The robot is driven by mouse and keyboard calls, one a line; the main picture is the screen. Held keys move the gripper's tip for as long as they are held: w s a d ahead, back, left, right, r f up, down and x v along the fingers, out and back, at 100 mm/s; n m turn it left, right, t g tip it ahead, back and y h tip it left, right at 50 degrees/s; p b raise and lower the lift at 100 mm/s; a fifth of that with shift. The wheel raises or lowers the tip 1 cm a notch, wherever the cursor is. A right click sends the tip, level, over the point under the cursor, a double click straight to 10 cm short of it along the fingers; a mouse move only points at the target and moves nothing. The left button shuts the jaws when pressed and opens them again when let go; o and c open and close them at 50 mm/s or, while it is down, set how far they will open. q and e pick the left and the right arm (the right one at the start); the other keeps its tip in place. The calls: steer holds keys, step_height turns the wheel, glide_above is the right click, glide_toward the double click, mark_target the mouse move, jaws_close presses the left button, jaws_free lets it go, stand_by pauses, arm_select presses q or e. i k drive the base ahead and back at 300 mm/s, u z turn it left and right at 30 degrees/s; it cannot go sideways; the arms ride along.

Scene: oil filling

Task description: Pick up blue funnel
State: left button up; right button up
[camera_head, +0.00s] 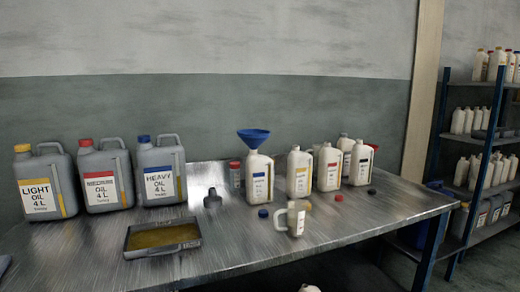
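The blue funnel (253,135) sits upright in the neck of a white bottle (258,178) with a blue label, near the middle of the metal table. Its wide mouth faces up, and its spout is hidden inside the bottle. Neither of my grippers can be made out in the head view, and nothing is touching the funnel.
Three grey oil canisters stand at the left, including the heavy oil one (160,170). A tray of yellow oil (160,236), a small jug (292,218) and a blue cap (263,213) lie in front. White bottles (299,173) stand right of the funnel. A shelf (487,144) is at far right.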

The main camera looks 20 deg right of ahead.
mark_target(252, 139)
steer(key=u, duration=0.05)
steer(key=k, duration=0.75)
steer(key=z, duration=1.35)
steer(key=i, duration=0.9)
steer(key=z, duration=0.4)
steer(key=i, duration=1.25)
steer(key=u, duration=0.7)
